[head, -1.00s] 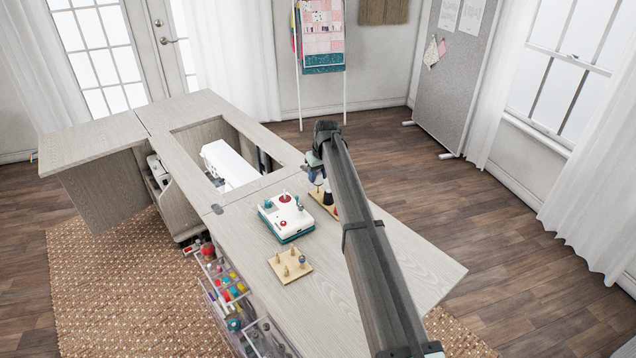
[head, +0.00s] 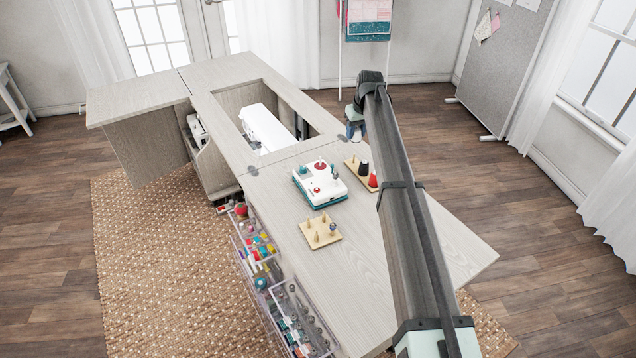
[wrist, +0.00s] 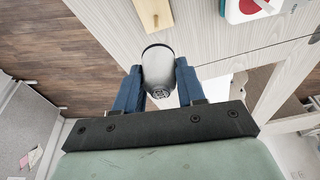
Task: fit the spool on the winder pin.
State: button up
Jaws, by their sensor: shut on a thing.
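My gripper (head: 356,128) shows in the head view beyond the back right edge of the cabinet top, raised off the wooden cone board. In the wrist view its blue fingers (wrist: 158,85) are shut on a grey-white spool (wrist: 158,62), whose round end shows between them. The spool is hardly visible in the head view. The winder (head: 325,190) is a white and teal box with red and teal parts on top, standing on the cabinet top left of the cone board. Its corner also shows in the wrist view (wrist: 230,14). I cannot make out which part is the pin.
The cone board (head: 351,162) carries a black and a red cone; a bare peg on wood (wrist: 152,12) shows in the wrist view. A small peg board (head: 316,243) stands in front of the winder. The sewing machine (head: 266,128) sits in the cabinet opening. The cabinet's right end is clear.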

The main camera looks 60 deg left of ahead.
jog(key=shift+s, duration=0.1)
jog(key=shift+n, duration=0.4)
jog(key=s+r, duration=0.1)
jog(key=s, duration=0.3)
jog(key=s+r, duration=0.1)
jog(key=s, duration=0.4)
jog(key=s+r, duration=0.1)
jog(key=s, duration=0.3)
jog(key=shift+s+a, duration=0.3)
jog(key=shift+a, duration=0.1)
jog(key=shift+f+m, duration=0.1)
jog(key=shift+m, duration=0.3)
jog(key=shift+f, duration=0.1)
jog(key=shift+w+f, duration=0.1)
jog(key=shift+f, duration=1.9)
jog(key=shift+f, duration=1.4)
dwell(1.9)
